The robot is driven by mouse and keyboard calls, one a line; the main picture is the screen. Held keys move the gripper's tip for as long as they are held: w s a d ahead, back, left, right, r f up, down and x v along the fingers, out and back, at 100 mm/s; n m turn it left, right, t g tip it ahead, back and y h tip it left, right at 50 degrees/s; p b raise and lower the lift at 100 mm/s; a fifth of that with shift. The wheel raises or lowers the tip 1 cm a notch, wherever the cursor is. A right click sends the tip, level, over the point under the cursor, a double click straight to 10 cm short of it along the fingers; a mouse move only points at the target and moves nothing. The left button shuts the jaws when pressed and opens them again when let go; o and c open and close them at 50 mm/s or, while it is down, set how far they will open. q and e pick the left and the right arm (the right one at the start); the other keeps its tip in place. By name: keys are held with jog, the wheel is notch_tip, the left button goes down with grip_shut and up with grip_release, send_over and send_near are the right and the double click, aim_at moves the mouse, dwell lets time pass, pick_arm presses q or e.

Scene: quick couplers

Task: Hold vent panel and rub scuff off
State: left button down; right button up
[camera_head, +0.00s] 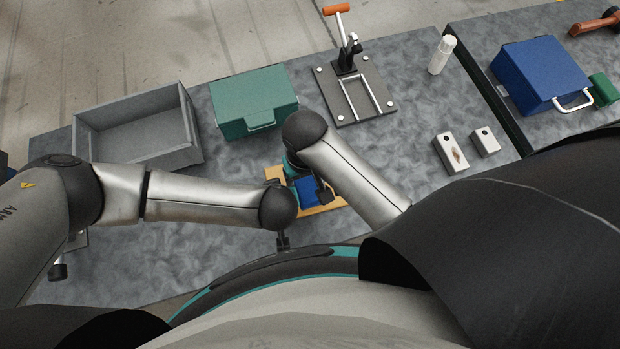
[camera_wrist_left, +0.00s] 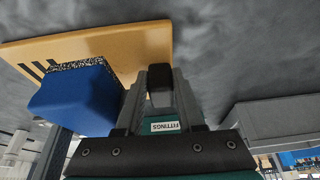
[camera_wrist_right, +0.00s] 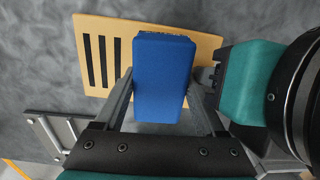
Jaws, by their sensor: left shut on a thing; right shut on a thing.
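The vent panel (camera_head: 332,197) is a flat yellow-orange plate on the grey work surface; its dark slots show in the right wrist view (camera_wrist_right: 88,60). My left gripper (camera_wrist_left: 160,80) is shut on the panel's edge, and also shows at that edge in the right wrist view (camera_wrist_right: 212,78). My right gripper (camera_wrist_right: 163,95) is shut on a blue block (camera_wrist_right: 163,75) with a speckled underside layer (camera_wrist_left: 85,66). The block is over the panel beside the slots, at or very near its face; contact is unclear. It also shows in the head view (camera_head: 307,191). No scuff is visible.
Behind the panel are an open grey bin (camera_head: 185,125), a green case (camera_head: 255,100) and a clamp fixture with an orange handle (camera_head: 375,105). Two small metal blocks (camera_head: 450,153) (camera_head: 484,142) and a white bottle (camera_head: 442,55) stand right. A blue case (camera_head: 540,70) is farther right.

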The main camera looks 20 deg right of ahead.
pick_arm(q)
jog(key=shift+w+r, duration=0.1)
jog(key=shift+w, duration=0.1)
jog(key=shift+c, duration=2.2)
grip_release()
jog(key=shift+s+d, duration=0.35)
jog(key=shift+s, duration=0.1)
jog(key=a+v, duration=0.1)
jog(key=v, duration=1)
jog(key=shift+w+r, duration=0.2)
jog(key=shift+r, duration=0.2)
